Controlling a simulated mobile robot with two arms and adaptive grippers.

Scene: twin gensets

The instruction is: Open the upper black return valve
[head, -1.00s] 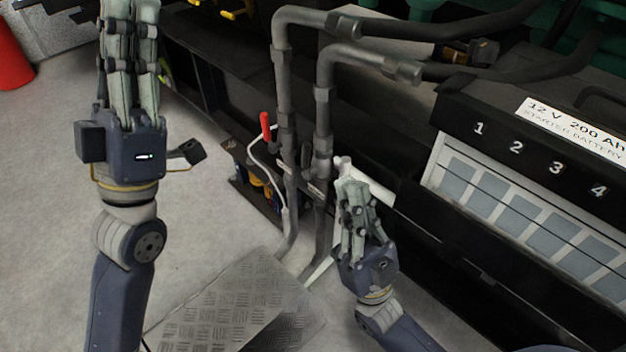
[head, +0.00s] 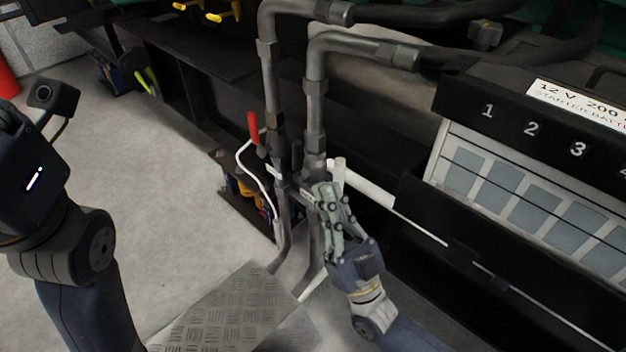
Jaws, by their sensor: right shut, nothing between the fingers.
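Two grey vertical pipes stand in the middle of the head view. The left pipe (head: 268,85) carries a valve with a raised red lever (head: 253,128). The right pipe (head: 315,105) has a valve body (head: 315,165) at about mid-height. A dark upright lever, small and hard to make out, shows between the pipes. My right gripper (head: 325,192) is shut and empty, its fingertips just below this valve body and over the pipe in the picture; I cannot tell whether they touch. My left gripper (head: 25,165) is at the left edge, its fingers mostly out of frame.
A battery case (head: 530,190) with numbered cells fills the right side. A white pipe (head: 370,187) runs behind my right gripper. A metal tread plate (head: 235,315) lies below the pipes.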

